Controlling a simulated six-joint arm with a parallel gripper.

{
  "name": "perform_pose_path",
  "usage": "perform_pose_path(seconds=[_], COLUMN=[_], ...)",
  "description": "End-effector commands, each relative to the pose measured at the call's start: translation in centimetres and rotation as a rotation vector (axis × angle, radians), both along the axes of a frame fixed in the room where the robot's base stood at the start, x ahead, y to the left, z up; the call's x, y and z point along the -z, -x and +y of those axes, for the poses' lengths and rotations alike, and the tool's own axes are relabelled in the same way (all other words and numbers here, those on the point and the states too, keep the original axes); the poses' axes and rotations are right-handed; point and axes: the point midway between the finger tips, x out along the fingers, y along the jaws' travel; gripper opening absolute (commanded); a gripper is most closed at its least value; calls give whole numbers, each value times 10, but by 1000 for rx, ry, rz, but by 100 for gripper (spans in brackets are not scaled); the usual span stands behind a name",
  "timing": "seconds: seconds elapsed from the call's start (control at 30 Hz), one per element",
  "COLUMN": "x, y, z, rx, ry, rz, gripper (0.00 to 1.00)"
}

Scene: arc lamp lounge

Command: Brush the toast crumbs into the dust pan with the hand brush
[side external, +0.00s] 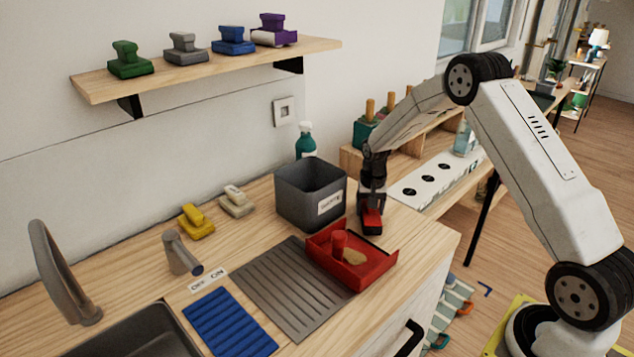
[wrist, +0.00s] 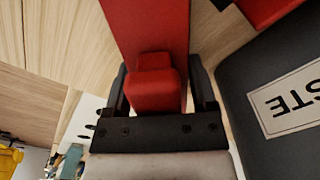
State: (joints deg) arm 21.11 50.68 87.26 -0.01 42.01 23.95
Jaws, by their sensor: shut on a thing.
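My gripper (side external: 371,200) is at the back right of the counter, beside a grey bin. It is shut on a red hand brush (side external: 371,224); the wrist view shows the fingers on either side of the brush's red grip (wrist: 154,90), with its wider red body (wrist: 148,28) beyond. The brush is at or just above the counter; contact is unclear. The red dust pan (side external: 378,271) lies in front of the gripper, partly over the ribbed grey mat. It has an upright red knob and a tan patch (side external: 353,257), which may be the crumbs.
The grey bin (side external: 297,195), labelled, stands close left of my gripper. Yellow (side external: 196,221) and beige brushes sit behind. A shelf (side external: 206,66) holds several coloured brushes.

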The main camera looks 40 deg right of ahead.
Motion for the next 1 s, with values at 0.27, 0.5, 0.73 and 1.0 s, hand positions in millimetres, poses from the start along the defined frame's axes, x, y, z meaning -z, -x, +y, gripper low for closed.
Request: perform_pose_path(seconds=[0.27, 0.5, 0.73, 1.0], x=[-21, -38, -49, -50], y=[0, 0, 0, 0], z=[0, 0, 0, 0], rx=[0, 0, 0, 0], ry=[0, 1, 0, 1], rz=[-1, -2, -1, -1], gripper=[18, 18, 18, 18])
